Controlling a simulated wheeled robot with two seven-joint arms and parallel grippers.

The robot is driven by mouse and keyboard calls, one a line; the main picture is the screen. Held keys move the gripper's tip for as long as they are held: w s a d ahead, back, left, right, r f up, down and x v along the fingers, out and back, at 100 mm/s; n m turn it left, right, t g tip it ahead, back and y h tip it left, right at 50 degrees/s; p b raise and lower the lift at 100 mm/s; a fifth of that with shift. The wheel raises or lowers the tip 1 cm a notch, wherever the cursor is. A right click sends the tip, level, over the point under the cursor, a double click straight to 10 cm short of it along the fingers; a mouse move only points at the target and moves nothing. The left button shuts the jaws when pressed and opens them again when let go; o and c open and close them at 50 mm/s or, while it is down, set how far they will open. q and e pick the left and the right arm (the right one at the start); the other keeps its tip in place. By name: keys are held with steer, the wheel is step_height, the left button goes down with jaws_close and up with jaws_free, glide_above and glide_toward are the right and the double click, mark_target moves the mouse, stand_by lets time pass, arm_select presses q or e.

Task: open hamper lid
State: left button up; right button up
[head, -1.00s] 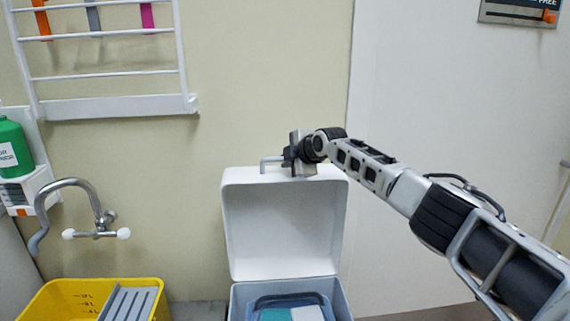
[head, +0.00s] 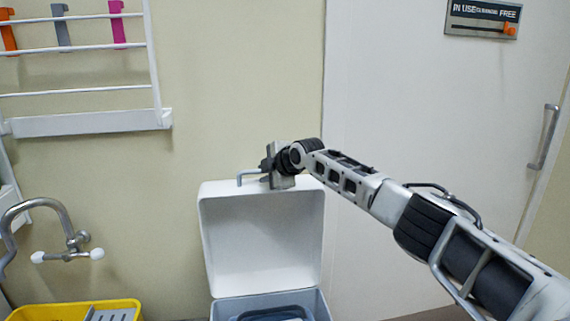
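The hamper lid (head: 262,240) is white and stands raised, upright, against the wall side of the hamper. The grey hamper body (head: 318,306) shows below it, open at the top, with a dark-rimmed item and folded cloth inside. My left gripper is not in view.
A yellow tub (head: 60,311) stands at lower left, below a metal tap (head: 60,220). A white wall rack (head: 90,122) hangs at upper left. A white door (head: 430,120) with a handle (head: 544,137) and a sign (head: 484,17) is at right.

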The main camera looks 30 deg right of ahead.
steer(key=v, duration=1.5)
steer(key=shift+b, duration=0.3)
steer(key=s+a+f+m+g+y, duration=0.15)
steer(key=s+a+f, duration=0.35)
steer(key=a+f, duration=0.55)
steer(key=s+a+f+m+y, duration=0.25)
steer(key=s+a+f, duration=0.35)
steer(key=f, duration=0.7)
steer(key=s+f+m+h, duration=0.1)
steer(key=s+f+m, duration=0.4)
steer(key=s, duration=0.6)
steer(key=s+f+m+h, duration=0.2)
steer(key=s+f+m, duration=0.3)
steer(key=s, duration=0.6)
step_height(320, 180, down, 2)
steer(key=shift+a+f+m, duration=0.1)
steer(key=shift+a+m, duration=0.3)
steer(key=shift+a, duration=0.1)
